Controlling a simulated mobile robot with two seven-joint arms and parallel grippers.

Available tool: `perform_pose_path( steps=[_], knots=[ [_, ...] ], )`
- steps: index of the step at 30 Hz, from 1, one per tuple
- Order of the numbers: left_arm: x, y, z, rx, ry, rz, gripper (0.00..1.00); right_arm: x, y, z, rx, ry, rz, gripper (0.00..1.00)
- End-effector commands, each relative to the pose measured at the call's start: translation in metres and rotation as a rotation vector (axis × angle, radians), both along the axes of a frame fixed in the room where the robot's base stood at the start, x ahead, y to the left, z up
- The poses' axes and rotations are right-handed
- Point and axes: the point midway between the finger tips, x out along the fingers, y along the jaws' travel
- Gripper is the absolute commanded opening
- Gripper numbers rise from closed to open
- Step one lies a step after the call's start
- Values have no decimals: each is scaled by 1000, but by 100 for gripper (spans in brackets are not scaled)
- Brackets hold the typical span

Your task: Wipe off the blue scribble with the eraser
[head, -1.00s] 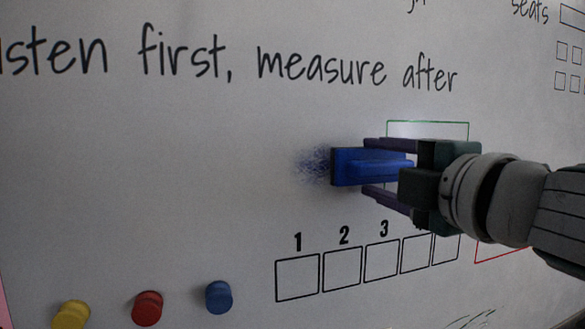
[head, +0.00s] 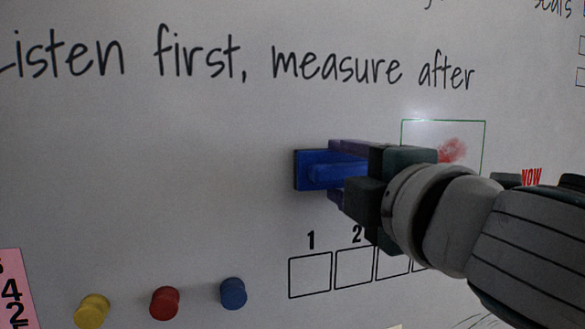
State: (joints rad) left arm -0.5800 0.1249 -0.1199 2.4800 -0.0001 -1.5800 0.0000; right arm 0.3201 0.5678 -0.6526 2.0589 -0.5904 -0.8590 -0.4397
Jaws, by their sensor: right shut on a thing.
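The blue eraser (head: 312,172) is against or very close to the whiteboard, left of the green-outlined box. My right gripper (head: 335,172) comes in from the right and is shut on the eraser's blue grip. No blue scribble shows on the bare board around the eraser; what lies behind the eraser and gripper is hidden. My left gripper is not in view.
A red smudge (head: 453,149) shows in the green-outlined box (head: 443,121). Yellow (head: 91,310), red (head: 165,303) and blue (head: 233,293) magnets sit low on the board. Numbered boxes (head: 310,275) are below the eraser, partly behind my arm. A pink note (head: 14,290) is at lower left.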

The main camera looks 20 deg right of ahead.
Motion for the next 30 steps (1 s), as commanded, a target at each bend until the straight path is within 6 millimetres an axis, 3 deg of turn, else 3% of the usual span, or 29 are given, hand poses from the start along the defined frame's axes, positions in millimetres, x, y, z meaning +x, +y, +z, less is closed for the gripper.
perform_pose_path(
  steps=[15, 26, 30],
  knots=[
    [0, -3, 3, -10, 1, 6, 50, -3, 36, 1, 3, -3, 4, 9],
    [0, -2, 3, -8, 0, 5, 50, -4, 38, 1, 0, -1, 2, 9],
    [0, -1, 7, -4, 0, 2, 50, -14, 38, 1, 0, 0, 2, 9]
  ],
)
